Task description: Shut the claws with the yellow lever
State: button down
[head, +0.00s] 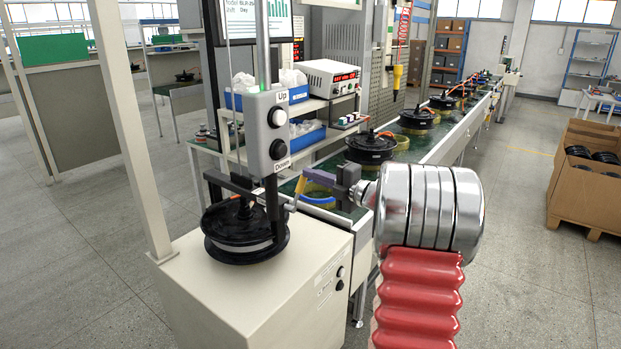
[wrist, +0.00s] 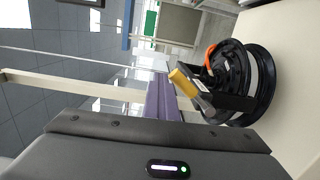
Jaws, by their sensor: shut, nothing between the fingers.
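The yellow lever (wrist: 181,78) shows in the wrist view as a yellow grip on a grey shank, beside the black claw mechanism (wrist: 232,102). The hub motor (head: 243,243), a black wheel with a pale rim band, sits on the cream machine; it also shows in the wrist view (wrist: 262,85). My gripper (head: 306,175) has purple fingers, shut and empty, just right of the claw mechanism. In the wrist view its fingertips (wrist: 160,82) are close to the left of the yellow grip; whether they touch it I cannot tell. The claws are partly hidden by the mechanism.
A grey Up/Down button box (head: 268,132) hangs above the motor. A cream post (head: 130,130) stands at the left. Behind is a conveyor (head: 440,130) with several motors. A cardboard crate (head: 585,185) stands at the right. Floor is free between conveyor and crate.

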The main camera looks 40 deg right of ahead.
jog(key=s+r, duration=0.3)
jog(key=s, duration=0.8)
jog(key=shift+a, duration=0.3)
jog(key=shift+n, duration=0.3)
